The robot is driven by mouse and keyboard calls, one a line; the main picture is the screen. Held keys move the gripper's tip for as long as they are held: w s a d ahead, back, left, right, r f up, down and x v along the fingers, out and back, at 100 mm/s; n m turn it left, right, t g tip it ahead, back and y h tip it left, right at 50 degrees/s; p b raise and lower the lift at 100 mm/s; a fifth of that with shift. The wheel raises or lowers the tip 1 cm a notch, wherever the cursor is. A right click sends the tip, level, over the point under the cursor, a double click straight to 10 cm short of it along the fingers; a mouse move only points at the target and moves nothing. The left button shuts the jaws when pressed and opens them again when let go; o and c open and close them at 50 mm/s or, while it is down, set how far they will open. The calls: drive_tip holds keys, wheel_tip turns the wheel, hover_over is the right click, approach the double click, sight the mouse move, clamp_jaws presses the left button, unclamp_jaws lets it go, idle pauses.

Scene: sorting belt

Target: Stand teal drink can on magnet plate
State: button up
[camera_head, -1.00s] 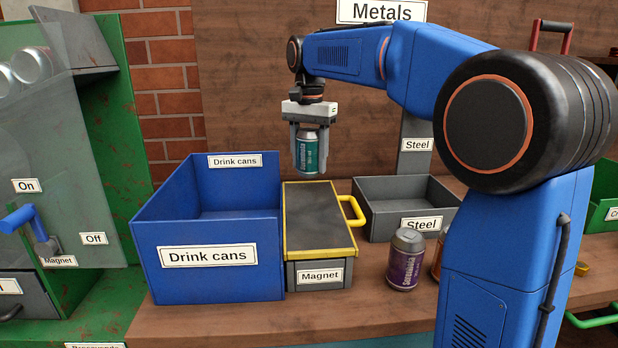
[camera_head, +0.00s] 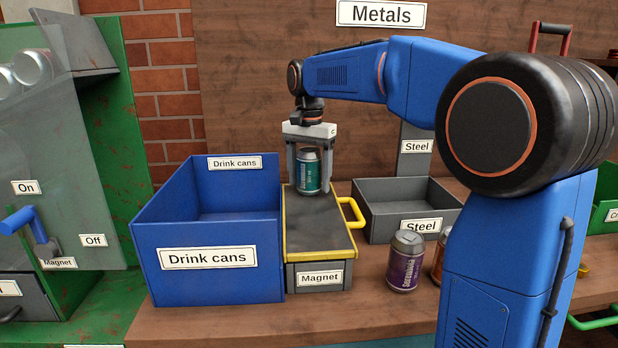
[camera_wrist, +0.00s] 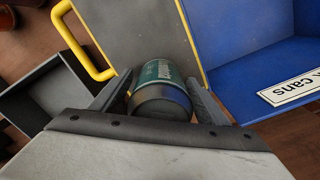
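The teal drink can (camera_head: 309,173) stands upright on the back part of the dark, yellow-edged magnet plate (camera_head: 318,228). My gripper (camera_head: 310,182) is above it, pointing down, with one finger on each side of the can. The fingers look spread a little wider than the can, so it is open around it. In the wrist view the can (camera_wrist: 160,92) sits between the two fingers of my gripper (camera_wrist: 163,92), over the grey magnet plate (camera_wrist: 150,30). The can's base is hidden there.
A blue Drink cans bin (camera_head: 208,275) stands directly left of the plate. A grey Steel bin (camera_head: 385,232) is to the right, beyond the plate's yellow handle (camera_head: 354,211). A purple can (camera_head: 405,262) stands on the table in front of the Steel bin.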

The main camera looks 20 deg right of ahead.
sight(309, 149)
drive_tip(key=shift+r, duration=0.1)
wheel_tip(309, 149, up, 12)
idle(0.6)
